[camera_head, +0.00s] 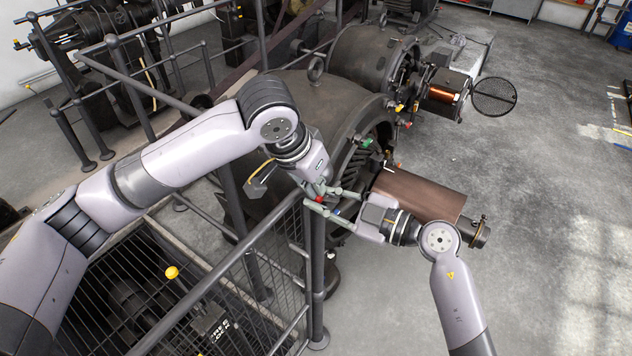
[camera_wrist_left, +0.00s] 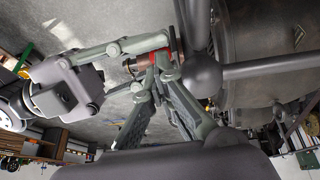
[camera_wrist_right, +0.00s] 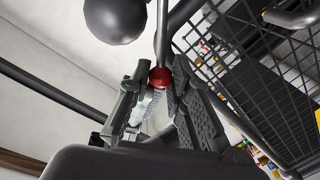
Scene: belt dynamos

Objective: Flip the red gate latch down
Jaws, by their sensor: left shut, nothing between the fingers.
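The red latch (camera_head: 319,199) is a small red piece at the top of the dark gate post. Its red round end (camera_wrist_right: 160,77) shows between my right fingertips in the right wrist view. The left wrist view shows the red part (camera_wrist_left: 155,54) just beyond my left fingertips. My left gripper (camera_head: 322,190) is shut and empty, close beside the latch; I cannot tell whether it touches. My right gripper (camera_head: 321,200) reaches in from the right, its fingers apart around the latch. The fingers partly hide the latch, and its exact tilt is unclear.
A dark railing (camera_head: 228,273) with mesh panels runs beside the grippers, with a yellow knob (camera_head: 171,272) behind it. A large dynamo (camera_head: 325,105) stands close behind. A brown cylinder (camera_head: 418,196) lies beside my right wrist. The concrete floor at right is open.

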